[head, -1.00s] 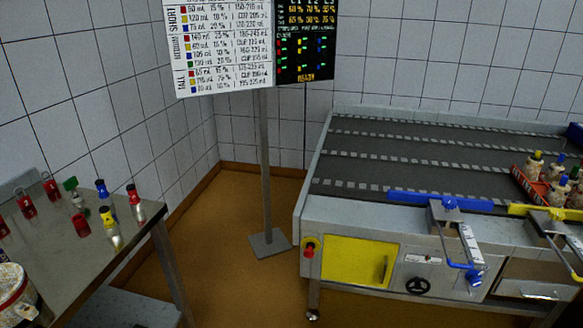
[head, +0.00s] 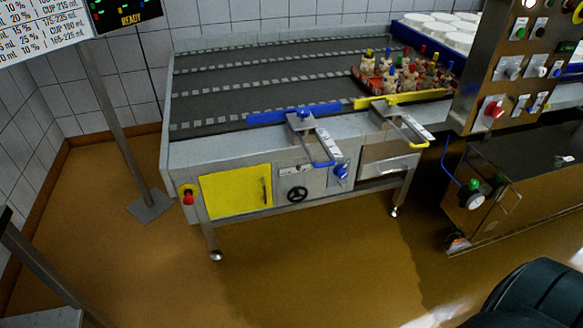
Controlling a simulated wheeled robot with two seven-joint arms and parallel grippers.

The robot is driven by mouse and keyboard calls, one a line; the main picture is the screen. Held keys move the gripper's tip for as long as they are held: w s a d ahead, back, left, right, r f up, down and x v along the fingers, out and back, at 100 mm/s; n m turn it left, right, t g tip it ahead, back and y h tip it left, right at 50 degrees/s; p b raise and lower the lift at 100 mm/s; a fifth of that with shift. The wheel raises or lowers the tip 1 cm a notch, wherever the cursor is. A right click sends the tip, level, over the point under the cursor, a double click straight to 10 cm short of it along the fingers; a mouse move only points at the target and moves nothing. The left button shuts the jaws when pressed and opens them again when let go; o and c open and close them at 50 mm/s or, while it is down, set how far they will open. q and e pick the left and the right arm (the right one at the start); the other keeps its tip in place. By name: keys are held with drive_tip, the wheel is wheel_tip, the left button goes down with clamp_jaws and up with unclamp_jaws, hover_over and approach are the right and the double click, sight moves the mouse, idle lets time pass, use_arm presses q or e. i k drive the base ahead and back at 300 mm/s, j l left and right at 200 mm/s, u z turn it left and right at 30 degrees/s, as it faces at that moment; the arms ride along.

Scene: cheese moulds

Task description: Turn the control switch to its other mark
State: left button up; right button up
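A steel control panel (head: 483,88) stands at the upper right in the head view, cut off by the right edge. It carries several small switches and buttons on light plates, among them a red knob (head: 494,110), a green button (head: 520,33) and a grey switch (head: 508,68). I cannot tell which one is the control switch, nor which mark any of them points to. Neither of my grippers is in view.
A steel tank (head: 530,185) stands below the panel. Brown floor (head: 310,265) is free in front.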

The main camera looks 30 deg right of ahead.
sight(540, 72)
drive_tip(key=z, duration=2.2)
drive_tip(key=i+l+u, duration=0.1)
drive_tip(key=l, duration=0.35)
drive_tip(key=i+l, duration=0.3)
drive_tip(key=l, duration=0.2)
drive_tip(key=i+l+u, duration=0.15)
drive_tip(key=l, duration=0.3)
drive_tip(key=i+l+u, duration=0.1)
drive_tip(key=l, duration=0.4)
drive_tip(key=i+l+u, duration=0.1)
drive_tip(key=i+l, duration=0.15)
drive_tip(key=l, duration=0.3)
drive_tip(key=i+l, duration=0.15)
drive_tip(key=l, duration=0.35)
drive_tip(key=i+l+u, duration=0.15)
drive_tip(key=l, duration=0.4)
drive_tip(key=l+u, duration=0.1)
drive_tip(key=l, duration=0.4)
drive_tip(key=i, duration=0.05)
